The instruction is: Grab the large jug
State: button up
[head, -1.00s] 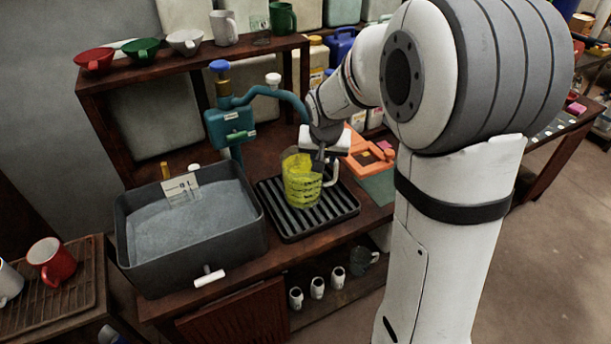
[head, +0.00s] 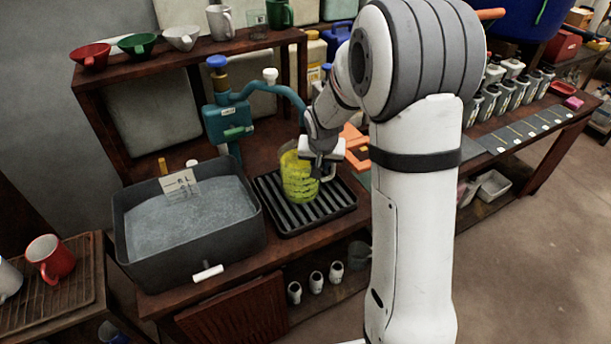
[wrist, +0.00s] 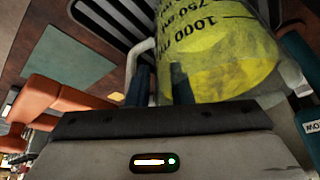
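The large jug (head: 297,178) is clear with yellow inside or on its wall and stands upright on the black slatted drip tray (head: 325,207). Its wall shows dark volume marks, one reading 1000, in the wrist view (wrist: 215,45). Its pale handle (wrist: 131,68) is at the left there. My gripper (head: 322,168) is at the handle side of the jug, close to it. In the wrist view its two dark fingers (wrist: 160,87) stand apart with a gap between them, near the handle and jug wall. Whether they touch either is unclear.
A teal pump tap (head: 228,118) stands behind the tray, its spout arching near the jug. A grey vat (head: 140,262) is to the left. An orange item (wrist: 50,108) lies beside the tray. Cups line the shelf (head: 150,65) above. Small white cups stand underneath.

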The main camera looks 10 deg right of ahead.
grip_shut()
dwell(1.1)
